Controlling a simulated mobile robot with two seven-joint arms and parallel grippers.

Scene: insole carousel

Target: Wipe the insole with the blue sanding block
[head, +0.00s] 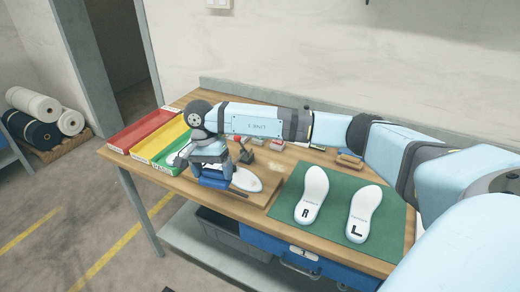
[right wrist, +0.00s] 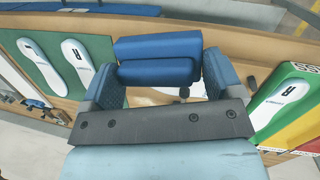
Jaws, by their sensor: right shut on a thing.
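The blue sanding block (head: 214,182) is held in my right gripper (head: 211,164) above the wooden board, at the left end of a white insole (head: 246,181). In the right wrist view, the block (right wrist: 157,46) sits between the two fingers of the gripper, which is shut on it. The insole lies flat on the board (head: 262,196); its left part is hidden by the gripper and block. Whether the block touches the insole, I cannot tell. My left gripper is not in view.
Two insoles marked R (head: 311,190) and L (head: 364,210) lie on a green mat (head: 337,192) at the right. Red (head: 140,128), yellow (head: 158,138) and green trays stand at the left; the green tray (right wrist: 311,77) holds an insole. A clamp (head: 244,150) stands behind the board.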

